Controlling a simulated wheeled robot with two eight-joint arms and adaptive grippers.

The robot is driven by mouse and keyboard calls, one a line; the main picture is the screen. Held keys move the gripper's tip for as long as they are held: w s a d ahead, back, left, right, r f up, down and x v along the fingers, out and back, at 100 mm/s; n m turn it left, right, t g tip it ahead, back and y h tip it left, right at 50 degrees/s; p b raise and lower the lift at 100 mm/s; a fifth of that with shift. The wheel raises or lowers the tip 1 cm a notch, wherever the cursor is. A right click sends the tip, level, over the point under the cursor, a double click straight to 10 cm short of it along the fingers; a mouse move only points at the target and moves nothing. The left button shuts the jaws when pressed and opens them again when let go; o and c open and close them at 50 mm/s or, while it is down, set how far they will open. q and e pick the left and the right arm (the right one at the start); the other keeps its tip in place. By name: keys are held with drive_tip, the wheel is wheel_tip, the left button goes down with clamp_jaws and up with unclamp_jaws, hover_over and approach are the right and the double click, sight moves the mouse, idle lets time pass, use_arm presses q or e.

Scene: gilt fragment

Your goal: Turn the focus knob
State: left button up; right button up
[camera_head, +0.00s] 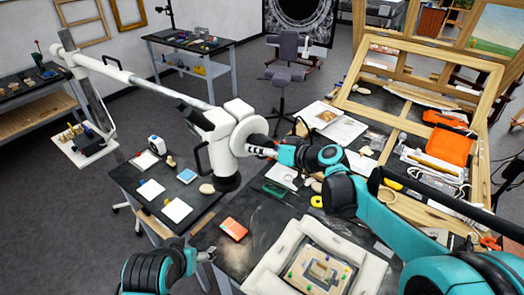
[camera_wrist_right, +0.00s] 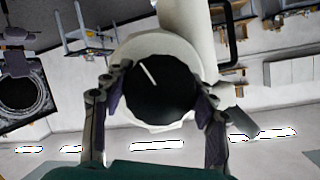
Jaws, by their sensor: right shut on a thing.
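A white line on the knob's face slants from upper left to lower right. My right gripper (camera_wrist_right: 160,88) is shut on the knob, one finger on either side of it. In the head view my right gripper (camera_head: 264,150) is at the white round housing, and the knob is mostly hidden. My left gripper (camera_head: 206,254) is low, near the table's front edge, apart from the microscope; its fingers are too small to read.
A white padded tray (camera_head: 265,283) holding an ornate gilt piece (camera_head: 318,270) lies at the front. An orange-red box (camera_head: 233,229) lies left of it. A large wooden frame (camera_head: 358,62) and an orange cloth (camera_head: 447,146) occupy the right side. A chair (camera_head: 285,75) stands behind.

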drive_tip(key=shift+m+y, duration=0.3)
drive_tip(key=shift+m, duration=0.1)
drive_tip(key=shift+r, duration=0.1)
drive_tip(key=o, duration=1.1)
drive_tip(key=shift+a, duration=0.1)
drive_tip(key=v, duration=1.2)
drive_tip(key=shift+w, duration=0.1)
idle(0.3)
